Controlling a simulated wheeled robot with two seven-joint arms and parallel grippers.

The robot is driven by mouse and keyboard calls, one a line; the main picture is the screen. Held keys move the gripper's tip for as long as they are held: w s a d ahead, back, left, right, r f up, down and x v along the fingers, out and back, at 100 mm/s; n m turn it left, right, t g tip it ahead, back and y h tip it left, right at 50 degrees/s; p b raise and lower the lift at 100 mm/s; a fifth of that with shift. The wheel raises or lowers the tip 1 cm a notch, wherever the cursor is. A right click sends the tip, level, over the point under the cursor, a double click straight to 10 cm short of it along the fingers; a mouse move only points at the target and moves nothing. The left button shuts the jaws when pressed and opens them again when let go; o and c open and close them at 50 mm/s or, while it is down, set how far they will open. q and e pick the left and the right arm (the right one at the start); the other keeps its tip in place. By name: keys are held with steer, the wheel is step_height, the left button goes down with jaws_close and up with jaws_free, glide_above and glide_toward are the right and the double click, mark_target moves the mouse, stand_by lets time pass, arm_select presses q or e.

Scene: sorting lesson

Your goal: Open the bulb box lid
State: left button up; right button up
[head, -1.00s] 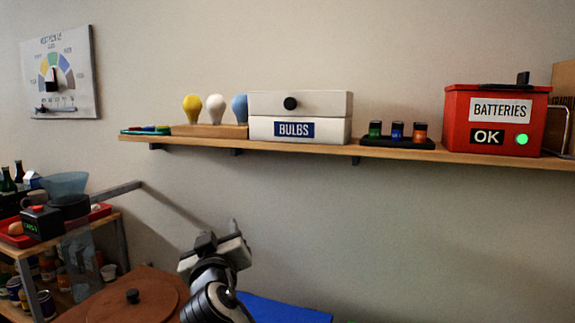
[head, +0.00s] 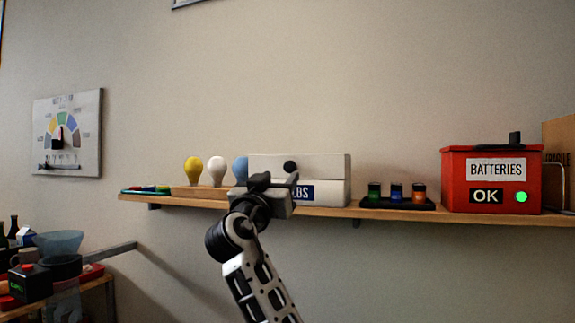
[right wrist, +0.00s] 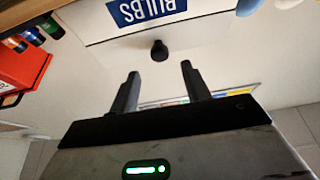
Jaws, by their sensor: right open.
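The white bulb box (head: 335,193) stands on the wall shelf, its BULBS label partly hidden by my right gripper. Its lid (head: 325,166) is down on the box, with a round black knob (head: 290,166) on the front. My right gripper (head: 275,181) is raised in front of the box's lower left part, its fingertips close below the knob in the picture. In the right wrist view, which is upside down, the open, empty fingers (right wrist: 160,82) point toward the knob (right wrist: 159,50), which lies beyond and between their tips. My left gripper is not in view.
On the shelf (head: 340,212), yellow, white and blue bulbs (head: 216,170) stand left of the box. A black tray with small coloured cylinders (head: 397,196) and a red battery box (head: 492,181) stand to its right.

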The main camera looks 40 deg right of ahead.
mark_target(289, 166)
steer(key=p+x, duration=0.1)
steer(key=x, duration=0.5)
steer(key=shift+w+d, duration=0.1)
steer(key=shift+d, duration=0.05)
steer(key=shift+c, duration=0.2)
jaws_close()
